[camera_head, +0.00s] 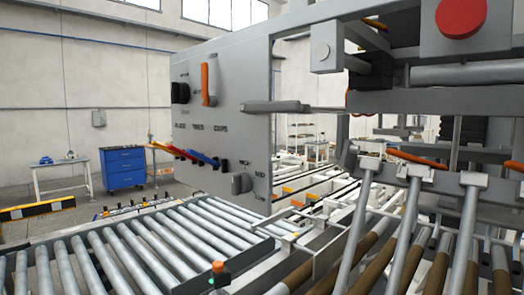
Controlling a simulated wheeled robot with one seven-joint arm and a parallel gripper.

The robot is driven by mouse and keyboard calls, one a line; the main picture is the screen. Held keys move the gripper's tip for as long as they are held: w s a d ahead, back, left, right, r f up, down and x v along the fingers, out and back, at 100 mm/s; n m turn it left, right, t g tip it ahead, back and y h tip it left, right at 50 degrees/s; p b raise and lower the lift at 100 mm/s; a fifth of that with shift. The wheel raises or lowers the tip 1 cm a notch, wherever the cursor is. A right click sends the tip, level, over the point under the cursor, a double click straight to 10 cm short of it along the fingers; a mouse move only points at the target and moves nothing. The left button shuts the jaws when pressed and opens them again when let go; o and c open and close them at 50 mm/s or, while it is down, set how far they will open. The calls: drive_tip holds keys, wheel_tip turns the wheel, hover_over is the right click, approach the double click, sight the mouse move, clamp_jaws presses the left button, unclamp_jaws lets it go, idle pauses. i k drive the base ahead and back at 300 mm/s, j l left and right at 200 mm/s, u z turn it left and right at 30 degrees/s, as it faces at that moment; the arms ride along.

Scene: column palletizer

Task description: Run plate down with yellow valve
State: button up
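A grey control panel (225,130) stands in the middle of the view. I cannot tell for sure which part is the plate; grey machine framework with bars fills the upper right. My gripper is not in view.
A red round button (461,18) is at the top right. A blue cabinet (123,168) and a table (62,176) stand behind left.

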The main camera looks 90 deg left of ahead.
sight(156, 145)
drive_tip(key=u, duration=3.2)
